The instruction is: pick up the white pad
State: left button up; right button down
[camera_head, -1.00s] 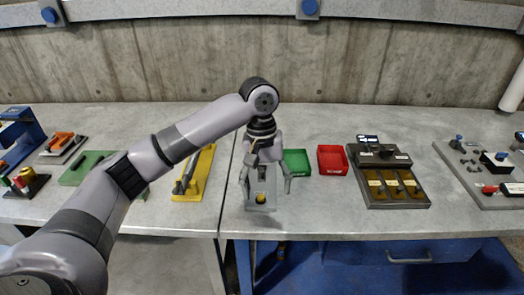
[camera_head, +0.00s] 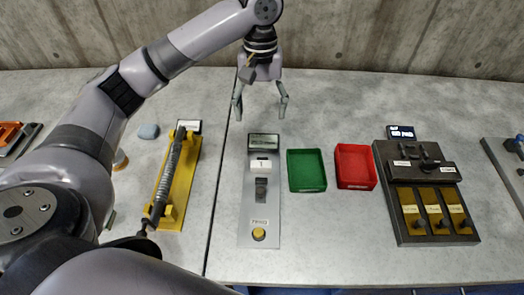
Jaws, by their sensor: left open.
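A grey panel (camera_head: 243,215) lies on the table in the middle. A small white block or pad (camera_head: 261,165) sits on it, just below a dark-screened display (camera_head: 264,141). I cannot tell if this block is the white pad; a small pale blue-grey pad (camera_head: 148,131) also lies at the left. My left gripper (camera_head: 260,112) is open and empty, fingers pointing down, at the far end of the panel beyond the display. Its fingers touch nothing that I can make out. My right gripper is not in view.
A green tray (camera_head: 306,189) and a red tray (camera_head: 372,185) stand right of the panel. A dark fixture with yellow-brown slots (camera_head: 408,240) is further right. A yellow holder (camera_head: 189,190) with a grey tool is left. The table's far strip is clear.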

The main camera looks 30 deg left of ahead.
pick_arm(q)
send_near(261, 163)
notch_tip(261, 163, down, 4)
jog(key=shift+a+f+p, duration=0.1)
jog(key=shift+f+p, duration=0.1)
jog(key=shift+p, duration=0.25)
jog(key=shift+s+f, duration=0.2)
jog(key=shift+f, duration=0.35)
jog(key=f, duration=0.2)
jog(key=f+p, duration=0.1)
jog(key=shift+s+d+f, duration=0.25)
jog(key=shift+s+d, duration=0.05)
jog(key=shift+d, duration=0.05)
jog(key=shift+f, duration=0.35)
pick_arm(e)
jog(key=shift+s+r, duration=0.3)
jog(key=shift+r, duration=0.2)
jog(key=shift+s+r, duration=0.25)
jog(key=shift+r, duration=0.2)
pick_arm(q)
jog(key=c, duration=1.3)
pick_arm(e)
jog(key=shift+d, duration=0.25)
